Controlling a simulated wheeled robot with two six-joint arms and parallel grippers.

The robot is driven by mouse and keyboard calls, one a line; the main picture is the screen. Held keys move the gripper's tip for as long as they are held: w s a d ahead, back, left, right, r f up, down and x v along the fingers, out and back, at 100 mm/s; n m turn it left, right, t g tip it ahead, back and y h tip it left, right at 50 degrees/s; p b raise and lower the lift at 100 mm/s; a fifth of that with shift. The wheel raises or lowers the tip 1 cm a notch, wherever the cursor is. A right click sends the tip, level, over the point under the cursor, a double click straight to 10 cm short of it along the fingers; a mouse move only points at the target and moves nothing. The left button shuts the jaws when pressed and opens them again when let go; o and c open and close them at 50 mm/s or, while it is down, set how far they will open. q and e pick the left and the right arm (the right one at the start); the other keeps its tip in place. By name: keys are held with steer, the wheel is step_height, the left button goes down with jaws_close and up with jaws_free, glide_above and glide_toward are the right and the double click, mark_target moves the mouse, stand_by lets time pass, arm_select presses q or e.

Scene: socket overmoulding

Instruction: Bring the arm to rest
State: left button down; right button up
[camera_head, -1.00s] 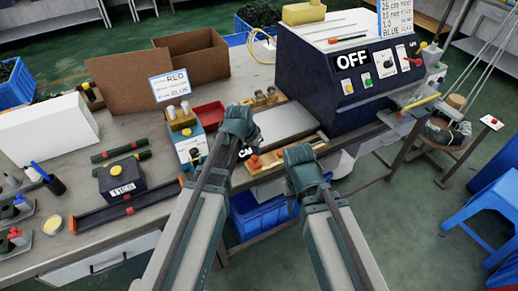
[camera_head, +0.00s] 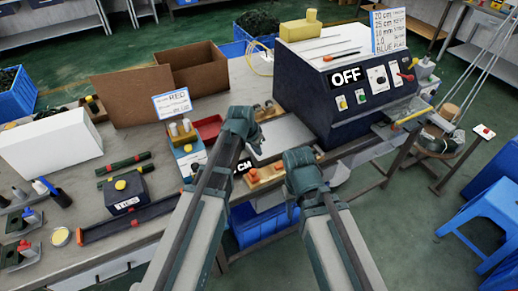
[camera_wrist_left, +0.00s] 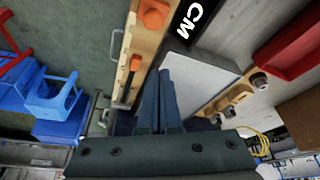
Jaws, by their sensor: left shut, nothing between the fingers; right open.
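My left arm comes in from the lower left, and its gripper (camera_head: 254,146) is over the front part of the bench near the wooden fixture with orange knobs (camera_head: 262,178). In the left wrist view the dark fingers (camera_wrist_left: 160,98) are together with nothing between them, beside a pale grey plate (camera_wrist_left: 202,72). My right gripper (camera_head: 300,160) is to the right of the left one, near the front edge of the bench. It is open, though its fingertips are hard to make out from the head.
A dark machine marked OFF (camera_head: 350,110) stands at the right of the bench. A cardboard box (camera_head: 195,62), a white box (camera_head: 50,145), a red tray (camera_head: 208,127) and a black box (camera_head: 125,192) stand left. Blue stools (camera_head: 490,212) are on the floor at right.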

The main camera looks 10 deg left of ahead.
arm_select(q)
steer(key=p+v, duration=0.3)
steer(key=v, duration=0.1)
steer(key=shift+r, duration=0.15)
arm_select(e)
step_height(320, 180, up, 4)
steer(key=shift+r, duration=0.1)
arm_select(q)
steer(key=shift+s, duration=0.1)
